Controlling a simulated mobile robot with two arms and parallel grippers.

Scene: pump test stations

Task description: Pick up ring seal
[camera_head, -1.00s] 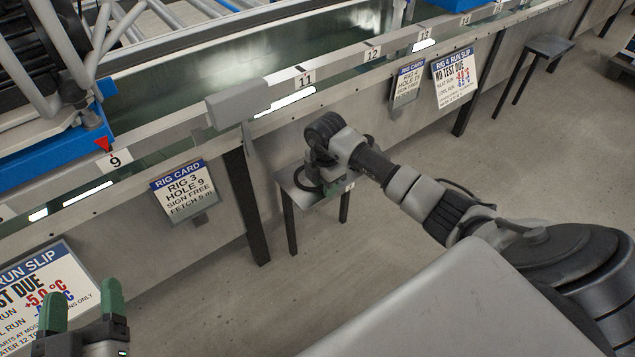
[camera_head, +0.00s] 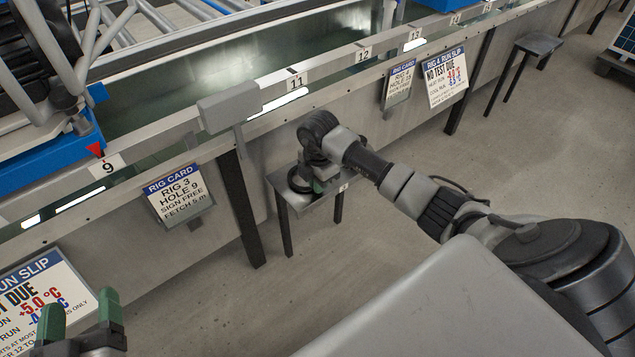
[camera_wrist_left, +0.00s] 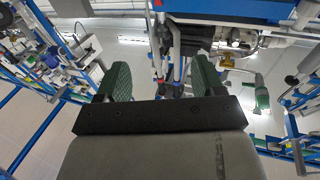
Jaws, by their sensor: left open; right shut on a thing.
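The ring seal, a black ring (camera_head: 293,181), shows at the small grey stool (camera_head: 341,187) below the bench rail. My right gripper (camera_head: 318,186) points down at the stool and is shut on the ring's right side. The wrist hides part of the ring, and I cannot tell whether the ring still touches the stool top. My left gripper (camera_head: 80,316) is open and empty at the lower left, in front of a run slip sign. Its two green fingers also show apart in the left wrist view (camera_wrist_left: 162,78), with nothing between them.
A rig card (camera_head: 178,193) hangs at the left. Another stool (camera_head: 540,45) stands at the back right. The floor (camera_head: 400,255) in front is clear.

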